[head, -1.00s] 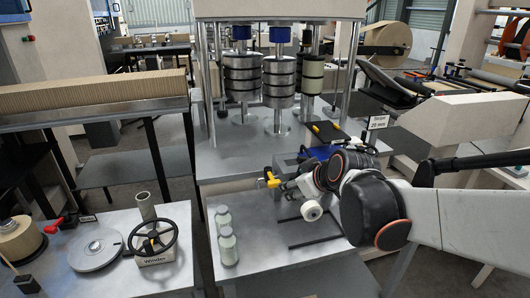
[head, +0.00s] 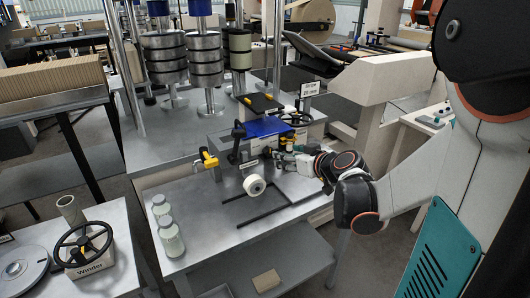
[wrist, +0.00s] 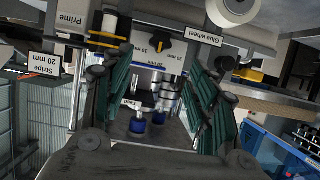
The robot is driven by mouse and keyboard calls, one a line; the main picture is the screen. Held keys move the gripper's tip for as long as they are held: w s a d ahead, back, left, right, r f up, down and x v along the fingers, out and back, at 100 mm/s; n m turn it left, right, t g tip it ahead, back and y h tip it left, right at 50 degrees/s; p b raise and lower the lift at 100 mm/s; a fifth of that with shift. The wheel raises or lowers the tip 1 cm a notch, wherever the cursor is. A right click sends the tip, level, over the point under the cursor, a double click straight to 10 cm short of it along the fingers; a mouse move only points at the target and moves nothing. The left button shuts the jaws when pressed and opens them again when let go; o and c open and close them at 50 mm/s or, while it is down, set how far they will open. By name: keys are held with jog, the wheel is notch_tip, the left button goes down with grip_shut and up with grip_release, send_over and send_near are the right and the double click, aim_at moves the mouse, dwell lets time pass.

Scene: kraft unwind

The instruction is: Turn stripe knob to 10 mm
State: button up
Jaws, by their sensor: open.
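The stripe knob (wrist: 166,44) is black with a yellow part, on a pale panel with several mm marks, upside down in the wrist view. Which mark it points at is too small to tell. The stripe sign (wrist: 48,64) reads 20 mm; it also stands above the glue unit in the head view (head: 309,88). My gripper (wrist: 154,66) is open, its two green-padded fingers on either side below the knob in the picture, with nothing between them. In the head view my gripper (head: 284,163) is at the glue unit, where the knob cannot be made out.
The white glue wheel (head: 254,185) is left of my gripper, with a yellow-ended part (head: 208,158) beyond it. Black rails (head: 262,207) lie on the table. A handwheel (head: 85,246) labelled Winder is at lower left.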

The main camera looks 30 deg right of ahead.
aim_at(270, 152)
jog(key=b+x, duration=0.3)
jog(key=x, duration=0.8)
jog(key=shift+w+f, duration=0.2)
jog(key=shift+w, duration=0.05)
jog(key=c, duration=1.1)
